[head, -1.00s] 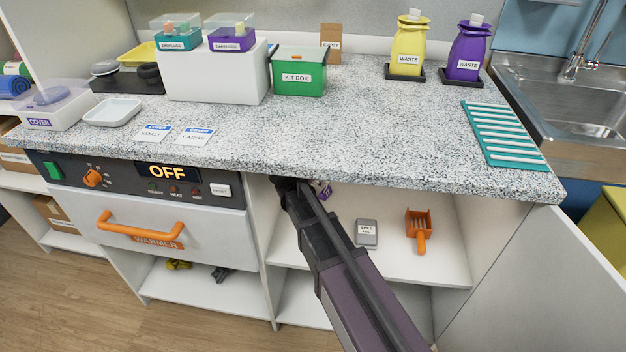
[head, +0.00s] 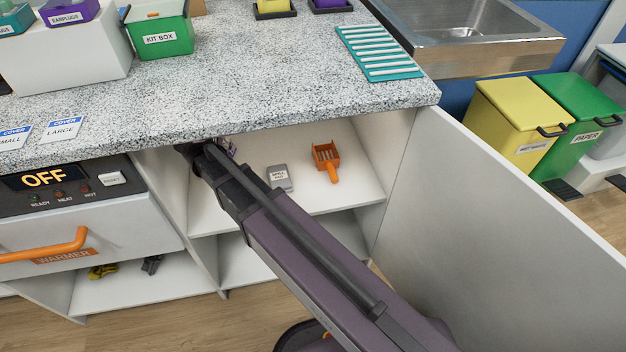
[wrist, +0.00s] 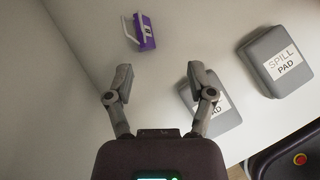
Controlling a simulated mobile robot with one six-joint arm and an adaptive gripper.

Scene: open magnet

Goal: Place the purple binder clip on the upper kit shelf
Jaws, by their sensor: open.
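The purple binder clip (wrist: 148,32) lies on a white surface in the wrist view, with its pale wire handle toward the left. In the head view only a small bit of it (head: 230,148) shows beside my arm, at the back of the upper shelf (head: 350,188) in the open cabinet. My gripper (wrist: 158,76) is open and empty, with the clip beyond its fingertips and apart from them. In the head view my gripper (head: 192,152) reaches in under the counter edge and is partly hidden.
In the wrist view a grey spill pad (wrist: 270,75) lies at right; another grey pad (wrist: 226,118) is partly behind my right finger. An orange scoop (head: 324,155) lies on the shelf at right. The countertop (head: 250,90) overhangs, and the open cabinet door (head: 480,210) stands at right.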

